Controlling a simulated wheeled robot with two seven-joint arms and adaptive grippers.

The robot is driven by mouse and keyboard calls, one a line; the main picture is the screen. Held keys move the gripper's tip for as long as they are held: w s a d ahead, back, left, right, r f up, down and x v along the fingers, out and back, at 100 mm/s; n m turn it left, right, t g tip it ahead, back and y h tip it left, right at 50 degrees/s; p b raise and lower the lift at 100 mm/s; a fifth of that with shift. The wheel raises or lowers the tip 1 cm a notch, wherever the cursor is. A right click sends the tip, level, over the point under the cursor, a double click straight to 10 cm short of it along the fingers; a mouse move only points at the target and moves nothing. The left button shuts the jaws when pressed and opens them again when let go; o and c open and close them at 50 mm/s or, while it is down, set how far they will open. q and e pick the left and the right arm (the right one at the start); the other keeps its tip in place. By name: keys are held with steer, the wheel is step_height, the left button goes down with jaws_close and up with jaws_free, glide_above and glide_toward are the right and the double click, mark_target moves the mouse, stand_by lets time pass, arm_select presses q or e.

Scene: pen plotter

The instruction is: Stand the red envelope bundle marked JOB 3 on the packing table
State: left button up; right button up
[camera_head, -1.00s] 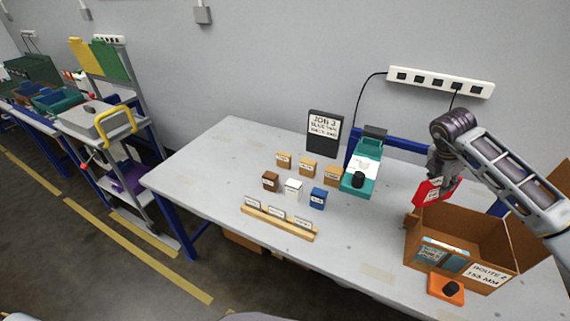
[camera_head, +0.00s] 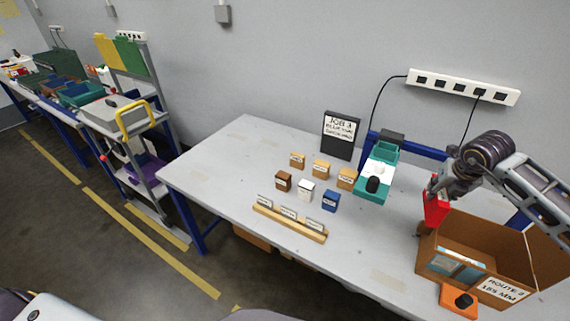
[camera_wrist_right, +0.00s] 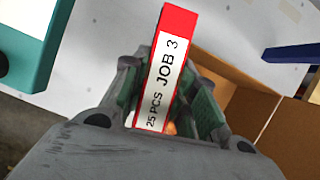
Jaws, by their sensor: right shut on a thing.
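The red envelope bundle (camera_head: 434,208) is in my right gripper (camera_head: 441,184), above the table by the left back side of the cardboard box. In the right wrist view, the bundle (camera_wrist_right: 166,68) stands between the two fingers of my right gripper (camera_wrist_right: 170,108), its white label reading "JOB 3" and "25 PCS". The gripper is shut on it. Whether its lower edge touches anything is hard to tell. The packing table (camera_head: 225,165) is light grey with blue legs. My left gripper is not in view.
A cardboard box (camera_head: 470,232) marked ROUTE stands at the right, an orange device (camera_head: 459,300) before it. A teal device (camera_head: 377,180), a black sign (camera_head: 340,135), several small boxes (camera_head: 306,190) and a wooden card rail (camera_head: 289,222) stand on the table. The table's left part is clear.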

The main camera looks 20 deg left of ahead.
steer(key=s+a+m+g, duration=0.2)
steer(key=m+g, duration=0.1)
steer(key=m, duration=0.7)
steer(key=s+a+r+m+g, duration=0.1)
steer(key=s+a+m+g, duration=0.1)
steer(key=m, duration=0.9)
steer(key=s+a+m+g, duration=0.2)
steer(key=m+g, duration=0.1)
steer(key=m, duration=0.8)
steer(key=shift+s+a+r+g+h+p, duration=0.15)
steer(key=shift+a+r+g+h+p, duration=0.15)
steer(key=shift+a+g+p, duration=0.1)
stand_by(1.1)
steer(key=shift+d, duration=0.1)
